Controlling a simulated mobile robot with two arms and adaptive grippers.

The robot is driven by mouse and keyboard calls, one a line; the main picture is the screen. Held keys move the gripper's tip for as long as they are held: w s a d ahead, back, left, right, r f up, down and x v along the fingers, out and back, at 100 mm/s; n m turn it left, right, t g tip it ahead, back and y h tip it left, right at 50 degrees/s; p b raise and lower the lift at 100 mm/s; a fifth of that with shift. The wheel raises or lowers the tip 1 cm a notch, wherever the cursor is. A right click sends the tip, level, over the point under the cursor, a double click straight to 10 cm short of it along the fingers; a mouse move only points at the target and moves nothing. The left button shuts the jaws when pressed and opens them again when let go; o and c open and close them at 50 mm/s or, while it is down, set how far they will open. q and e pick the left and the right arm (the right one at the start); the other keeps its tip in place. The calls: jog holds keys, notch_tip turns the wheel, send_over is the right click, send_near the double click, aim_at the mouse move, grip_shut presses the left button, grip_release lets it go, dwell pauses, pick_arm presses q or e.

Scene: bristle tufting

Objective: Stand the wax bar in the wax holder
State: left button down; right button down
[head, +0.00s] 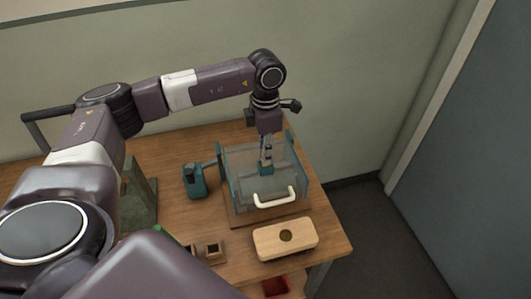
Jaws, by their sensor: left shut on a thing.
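My left gripper (266,163) points straight down over the clear-walled box (229,193) with teal edges. It is shut on a small teal piece (266,170) at its fingertips. I cannot tell whether this piece is part of the box or loose. I cannot make out the wax bar for certain. A small wooden square socket with a dark opening (216,252) sits near the table's front edge and may be the wax holder. My arm hides part of the table beside it. My right gripper is not in view.
The box has a white handle (275,198) at its front. A teal device (194,181) stands left of the box. A red bin (275,287) shows below the table's edge.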

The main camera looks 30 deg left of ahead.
pick_arm(q)
jog(key=shift+f+b, duration=0.3)
dwell(0.4)
jog(key=c, duration=1.5)
grip_release()
jog(key=shift+r+p, duration=2)
jog(key=shift+r, duration=1.5)
jog(key=shift+f, duration=0.1)
